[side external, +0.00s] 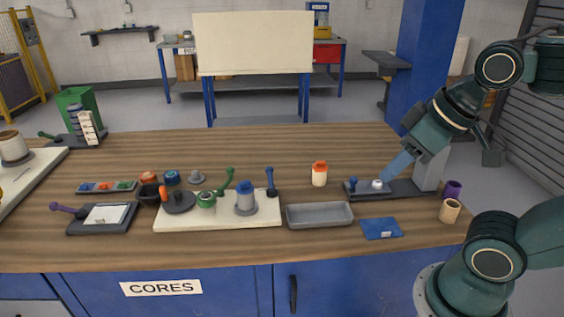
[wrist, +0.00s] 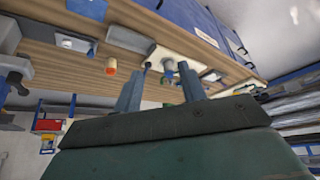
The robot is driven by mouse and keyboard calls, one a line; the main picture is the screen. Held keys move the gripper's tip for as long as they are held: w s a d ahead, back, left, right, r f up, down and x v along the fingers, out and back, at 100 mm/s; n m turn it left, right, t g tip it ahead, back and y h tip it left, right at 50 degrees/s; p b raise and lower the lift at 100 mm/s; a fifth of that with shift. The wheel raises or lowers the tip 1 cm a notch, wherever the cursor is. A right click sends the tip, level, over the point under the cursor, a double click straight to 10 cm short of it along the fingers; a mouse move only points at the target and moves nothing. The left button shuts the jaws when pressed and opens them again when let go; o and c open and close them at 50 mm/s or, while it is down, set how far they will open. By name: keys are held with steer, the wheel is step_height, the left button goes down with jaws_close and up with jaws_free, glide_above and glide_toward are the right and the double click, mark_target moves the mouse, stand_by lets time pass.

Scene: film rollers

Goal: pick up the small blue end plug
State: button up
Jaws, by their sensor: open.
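A small blue plug-like piece (side external: 88,187) lies in the left slot of a narrow tray (side external: 136,184) on the left side of the table, in the side external view. A larger round blue piece (side external: 172,177) sits to the right of that tray; I cannot tell for sure which is the end plug. My gripper (side external: 395,168) is far to the right, tilted down over a dark fixture. In the wrist view my gripper (wrist: 161,73) shows two blue-grey fingers apart with nothing between them. I cannot make out the plug in the wrist view.
A cream board (side external: 220,220) with rollers and upright handles stands mid-table. A grey tray (side external: 320,215), an orange-capped bottle (side external: 319,176) and the dark fixture (side external: 408,190) are right of it. The back of the table is mostly clear.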

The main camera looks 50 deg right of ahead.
steer(key=shift+w+r, duration=0.1)
steer(key=w+r+n+g, duration=0.1)
steer(key=w+r+n, duration=0.25)
steer(key=w, duration=0.55)
steer(key=n+g, duration=0.5)
steer(key=n, duration=0.7)
glide_above(245, 182)
step_height(245, 182, down, 11)
steer(key=shift+w+d, duration=0.1)
steer(key=shift+f, duration=0.15)
step_height(245, 182, down, 8)
steer(key=shift+r, duration=0.15)
steer(key=shift+f, duration=0.35)
